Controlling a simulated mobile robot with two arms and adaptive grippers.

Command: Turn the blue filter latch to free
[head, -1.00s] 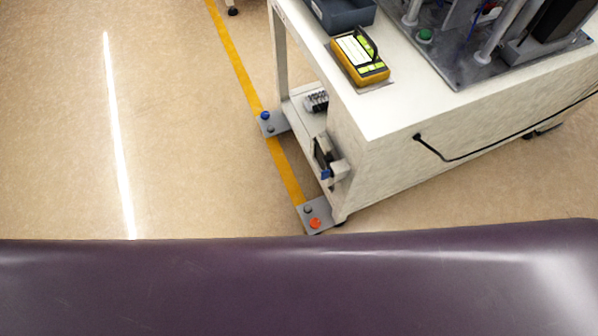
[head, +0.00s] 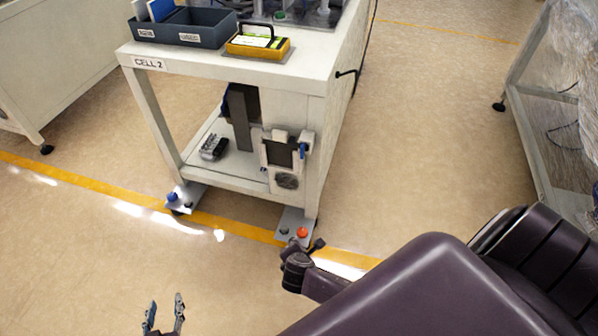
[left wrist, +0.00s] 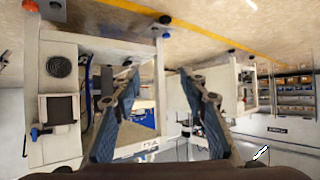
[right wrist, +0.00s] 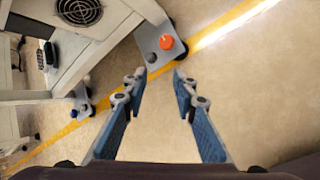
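The blue filter latch (head: 302,151) is a small blue piece on the right edge of the filter housing (head: 280,153), on the front of the white cell cart. Its angle is too small to read. It also shows upside down in the left wrist view (left wrist: 35,132), at the lower left. My left gripper (head: 165,303) is open and empty, low over the floor, left of and well apart from the latch. Its spread fingers fill the middle of the left wrist view (left wrist: 161,78). My right gripper (right wrist: 158,77) is open and empty, facing the floor near the cart's foot; I cannot make out the latch there.
A foot plate with an orange knob (head: 302,232) sticks out at the cart's right foot, another with a blue knob (head: 172,197) at the left. A yellow device (head: 258,42) and grey bins (head: 185,27) stand on top. The floor in front is clear.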

